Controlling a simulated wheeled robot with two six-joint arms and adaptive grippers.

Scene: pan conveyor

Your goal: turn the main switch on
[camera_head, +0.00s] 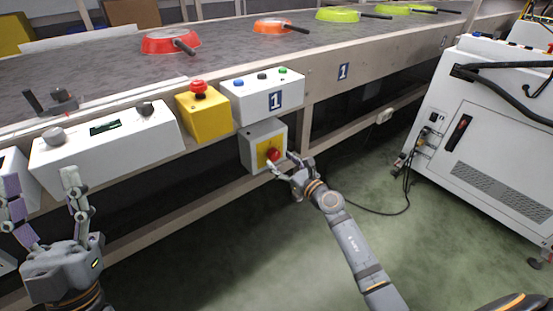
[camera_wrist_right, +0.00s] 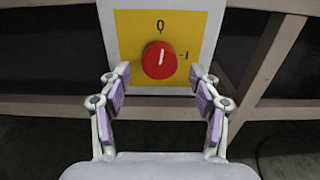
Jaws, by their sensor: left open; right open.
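The main switch is a red round knob (camera_wrist_right: 158,60) on a yellow plate (camera_wrist_right: 190,27), fixed to a grey box under the conveyor's edge. In the right wrist view its white mark stands nearly upright, toward the 0 above; a 1 is to its right. In the head view the knob (camera_head: 272,155) shows beside my right gripper (camera_head: 281,163). My right gripper is open, with its fingers either side of and below the knob in its wrist view (camera_wrist_right: 160,95); I cannot tell whether they touch it. My left gripper (camera_head: 45,205) is open and empty at the lower left.
Above the switch are a yellow box with a red emergency button (camera_head: 205,115) and a white button box (camera_head: 262,95). A white panel (camera_head: 105,150) is to the left. Several pans ride the conveyor (camera_head: 225,60). A white machine (camera_head: 485,140) stands right; a cable crosses the floor.

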